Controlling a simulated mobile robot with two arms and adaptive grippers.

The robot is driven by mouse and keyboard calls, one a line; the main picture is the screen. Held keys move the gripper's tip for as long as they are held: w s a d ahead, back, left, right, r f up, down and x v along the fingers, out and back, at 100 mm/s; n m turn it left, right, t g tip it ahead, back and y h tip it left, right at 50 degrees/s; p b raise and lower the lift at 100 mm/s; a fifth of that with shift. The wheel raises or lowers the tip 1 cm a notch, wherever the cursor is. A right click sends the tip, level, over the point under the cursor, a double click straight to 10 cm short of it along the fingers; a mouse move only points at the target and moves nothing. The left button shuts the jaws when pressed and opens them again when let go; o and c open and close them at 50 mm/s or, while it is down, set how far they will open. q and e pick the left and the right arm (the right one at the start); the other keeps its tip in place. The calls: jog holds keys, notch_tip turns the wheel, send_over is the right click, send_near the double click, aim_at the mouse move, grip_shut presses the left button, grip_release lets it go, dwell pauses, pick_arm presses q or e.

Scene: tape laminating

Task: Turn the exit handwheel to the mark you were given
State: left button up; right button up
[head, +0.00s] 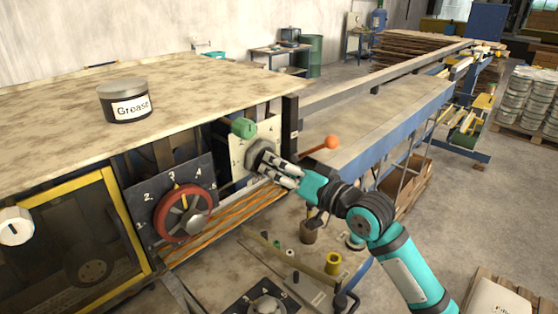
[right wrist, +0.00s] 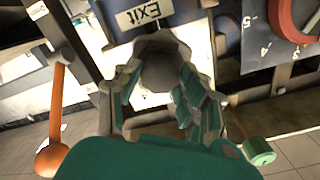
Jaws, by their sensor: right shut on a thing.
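The exit handwheel (head: 257,153) is a dark grey lobed knob on a pale plate (head: 238,160) at the machine's right end. My right gripper (head: 272,166) is shut on it from the right. In the right wrist view, the rounded grey handwheel (right wrist: 160,70) sits between the fingers of my right gripper (right wrist: 163,98), under an EXIT label (right wrist: 145,13). The gripper hides much of the handwheel and plate, and I cannot read its mark or setting. My left gripper is not in view.
A red handwheel (head: 161,226) on a numbered dial plate (head: 143,187) is left of the gripper. A green knob (head: 243,128) and an orange-ended lever (head: 332,142) are close by. A grease tin (head: 125,103) stands on the top. Loose parts lie below.

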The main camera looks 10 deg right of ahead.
dwell(0.3)
jog(key=o, duration=1.2)
jog(key=v, duration=1.2)
